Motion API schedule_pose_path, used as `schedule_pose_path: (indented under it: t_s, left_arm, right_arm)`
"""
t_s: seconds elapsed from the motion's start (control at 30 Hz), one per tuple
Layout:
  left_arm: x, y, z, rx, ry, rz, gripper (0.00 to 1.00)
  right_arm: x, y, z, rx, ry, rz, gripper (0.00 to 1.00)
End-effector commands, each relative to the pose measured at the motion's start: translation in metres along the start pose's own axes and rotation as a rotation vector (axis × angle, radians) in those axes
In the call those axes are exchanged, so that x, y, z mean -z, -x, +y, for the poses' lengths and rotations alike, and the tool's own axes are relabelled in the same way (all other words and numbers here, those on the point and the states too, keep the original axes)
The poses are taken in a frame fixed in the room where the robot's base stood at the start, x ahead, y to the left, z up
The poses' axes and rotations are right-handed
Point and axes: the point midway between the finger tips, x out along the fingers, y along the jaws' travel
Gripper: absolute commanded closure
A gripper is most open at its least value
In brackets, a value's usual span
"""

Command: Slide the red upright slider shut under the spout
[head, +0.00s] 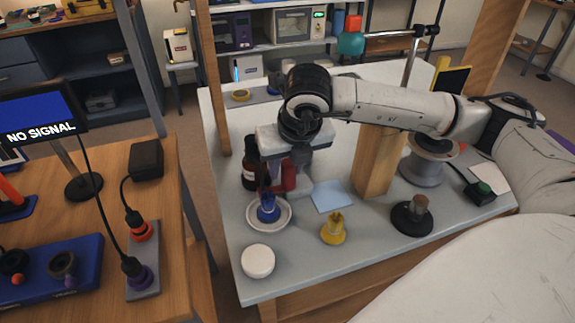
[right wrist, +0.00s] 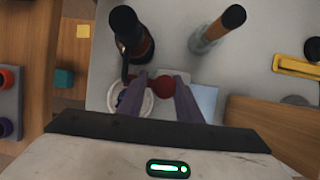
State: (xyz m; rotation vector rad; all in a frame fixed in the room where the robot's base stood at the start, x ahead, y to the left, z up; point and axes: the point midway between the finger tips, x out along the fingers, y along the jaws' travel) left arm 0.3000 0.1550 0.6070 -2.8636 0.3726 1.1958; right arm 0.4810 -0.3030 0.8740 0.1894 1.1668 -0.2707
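A red part (head: 288,174) stands by a dark bottle (head: 250,165), partly behind my right gripper (head: 278,180), which is lowered beside it. In the right wrist view a round red knob (right wrist: 165,84) sits between my right fingertips (right wrist: 161,76), with a small gap visible on one side. The fingers look apart. The dark bottle-shaped thing (right wrist: 130,38) stands behind them; a thin dark piece, perhaps the spout, comes down from it. Whether the slider is shut cannot be told. My left gripper is out of view.
A white dish (head: 283,222) holding a blue part (head: 267,208) stands just in front. A white round lid (head: 257,261), a yellow part (head: 333,230), a blue sheet (head: 331,196) and a black-based knob (head: 412,217) stand nearby. A wooden post (head: 377,160) rises to the right.

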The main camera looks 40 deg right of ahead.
Motion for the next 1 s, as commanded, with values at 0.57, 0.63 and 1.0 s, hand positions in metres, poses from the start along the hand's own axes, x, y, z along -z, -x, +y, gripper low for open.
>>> schedule_pose_path:
  t_s: [0.57,0.63,1.0]
  left_arm:
    - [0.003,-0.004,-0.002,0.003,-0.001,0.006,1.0]
    - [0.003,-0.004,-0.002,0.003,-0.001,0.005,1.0]
    - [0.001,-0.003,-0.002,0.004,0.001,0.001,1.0]
  right_arm:
    - [-0.002,0.03,-0.001,0.003,0.001,-0.005,0.61]
    - [-0.002,0.045,-0.001,0.001,0.0,-0.006,0.61]
    - [-0.001,0.099,0.0,0.001,0.0,-0.001,0.61]
